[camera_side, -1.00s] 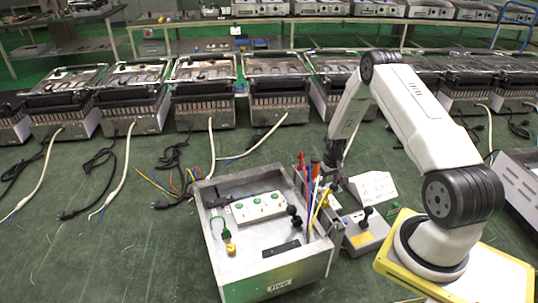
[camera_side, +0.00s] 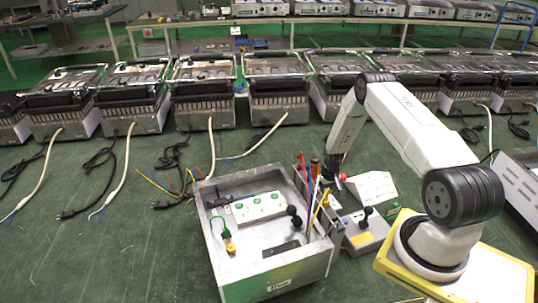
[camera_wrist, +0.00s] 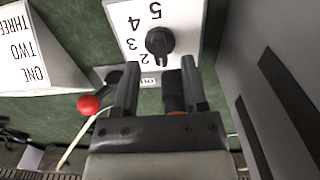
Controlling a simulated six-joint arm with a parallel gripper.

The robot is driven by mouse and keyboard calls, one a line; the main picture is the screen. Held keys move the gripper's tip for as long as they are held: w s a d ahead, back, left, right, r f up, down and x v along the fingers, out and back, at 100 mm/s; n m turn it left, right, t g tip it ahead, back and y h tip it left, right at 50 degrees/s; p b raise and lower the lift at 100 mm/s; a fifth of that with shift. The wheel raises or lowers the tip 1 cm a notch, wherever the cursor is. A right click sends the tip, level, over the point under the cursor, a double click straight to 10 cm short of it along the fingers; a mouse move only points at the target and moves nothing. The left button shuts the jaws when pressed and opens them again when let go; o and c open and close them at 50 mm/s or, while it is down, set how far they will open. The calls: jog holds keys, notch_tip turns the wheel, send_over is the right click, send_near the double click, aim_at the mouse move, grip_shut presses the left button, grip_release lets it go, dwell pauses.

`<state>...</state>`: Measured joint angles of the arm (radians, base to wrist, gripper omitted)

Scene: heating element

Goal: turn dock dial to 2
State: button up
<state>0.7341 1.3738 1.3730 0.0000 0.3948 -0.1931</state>
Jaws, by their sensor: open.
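The dock dial (camera_wrist: 160,41) is a black knob on a white plate (camera_wrist: 190,22) printed with numbers, of which 5, 4, 3 and 2 show upside down in the wrist view. I cannot tell surely which number the knob points to. My gripper (camera_wrist: 160,64) is open, with its two dark fingers apart and their tips just short of the knob. Nothing is clasped. A dark cylinder with an orange ring (camera_wrist: 174,92) shows between the fingers, close to the right one.
A red ball-ended lever (camera_wrist: 88,104) is left of the fingers. A white card reading ONE, TWO, THREE (camera_wrist: 28,55) stands at left. A grey wall (camera_wrist: 270,70) rises at right. The side view shows a metal box (camera_side: 275,272) and a grey lever box (camera_side: 366,232).

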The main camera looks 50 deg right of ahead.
jog(key=shift+f, duration=1.2)
grip_shut()
